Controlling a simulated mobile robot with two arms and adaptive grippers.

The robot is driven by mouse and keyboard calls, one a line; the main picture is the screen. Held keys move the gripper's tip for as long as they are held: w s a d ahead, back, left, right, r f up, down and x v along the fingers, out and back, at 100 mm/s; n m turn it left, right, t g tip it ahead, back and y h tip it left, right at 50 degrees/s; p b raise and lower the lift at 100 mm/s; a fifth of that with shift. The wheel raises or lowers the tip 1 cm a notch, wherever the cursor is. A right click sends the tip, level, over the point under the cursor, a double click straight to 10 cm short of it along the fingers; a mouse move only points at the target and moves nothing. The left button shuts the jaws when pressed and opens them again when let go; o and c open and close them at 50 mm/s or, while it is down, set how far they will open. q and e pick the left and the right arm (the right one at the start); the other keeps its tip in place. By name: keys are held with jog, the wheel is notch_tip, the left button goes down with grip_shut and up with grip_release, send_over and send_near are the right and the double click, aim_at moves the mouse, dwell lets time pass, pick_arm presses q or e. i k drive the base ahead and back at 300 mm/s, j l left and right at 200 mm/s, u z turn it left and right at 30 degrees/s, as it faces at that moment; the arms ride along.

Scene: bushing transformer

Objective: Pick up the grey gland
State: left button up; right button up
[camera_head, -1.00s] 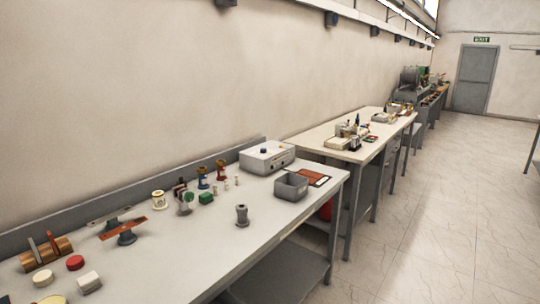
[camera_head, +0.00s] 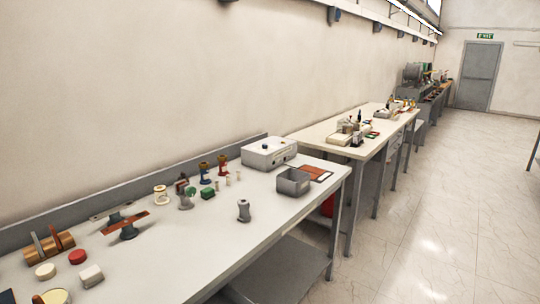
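A small grey spool-shaped part, which looks like the grey gland (camera_head: 244,211), stands upright on the near white workbench (camera_head: 207,238). It is close to the bench's front edge, in front of the small green block and left of the grey open bin. Nothing touches it. Neither of my grippers shows in the head view.
A grey open bin (camera_head: 293,182) and a light grey box (camera_head: 268,153) stand toward the bench's far end. A green block (camera_head: 208,194), a white-and-yellow spool (camera_head: 160,195) and a red-brown bar on a dark stand (camera_head: 124,225) are behind or left. Bare surface surrounds the grey part.

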aim_at(244, 215)
jog(key=i+l+u, duration=0.15)
jog(key=u, duration=0.65)
jog(key=i+l+u, duration=0.3)
jog(key=l, duration=0.3)
jog(key=l+u, duration=0.3)
jog(key=l, duration=0.25)
jog(key=i+l+u, duration=0.1)
jog(key=l+u, duration=0.2)
jog(key=l, duration=0.35)
